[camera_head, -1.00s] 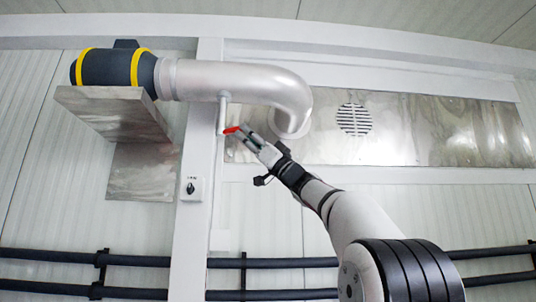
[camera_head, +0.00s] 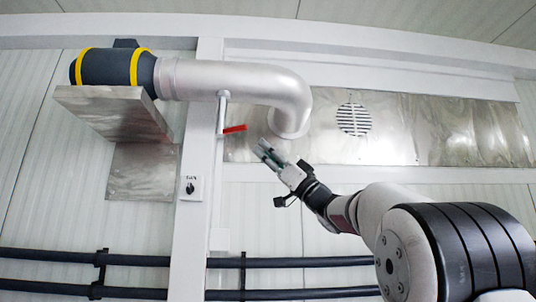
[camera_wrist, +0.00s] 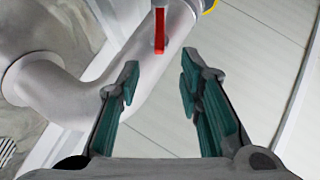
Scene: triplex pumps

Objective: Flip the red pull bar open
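The red pull bar (camera_head: 235,129) sticks out to the right from the lower end of a thin white stem under the silver pipe. It also shows in the wrist view (camera_wrist: 159,30), at the top middle, beyond my fingertips. My gripper (camera_head: 263,148) is to the right of the bar and a little lower, apart from it. In the wrist view my gripper (camera_wrist: 158,85) has its two green-padded fingers spread with nothing between them.
The silver pipe (camera_head: 225,80) bends down into a metal wall panel. A dark duct with yellow bands (camera_head: 110,68) joins it at the left above a metal shelf (camera_head: 115,108). A small switch (camera_head: 190,188) is on the white post. Black pipes (camera_head: 170,262) run low along the wall.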

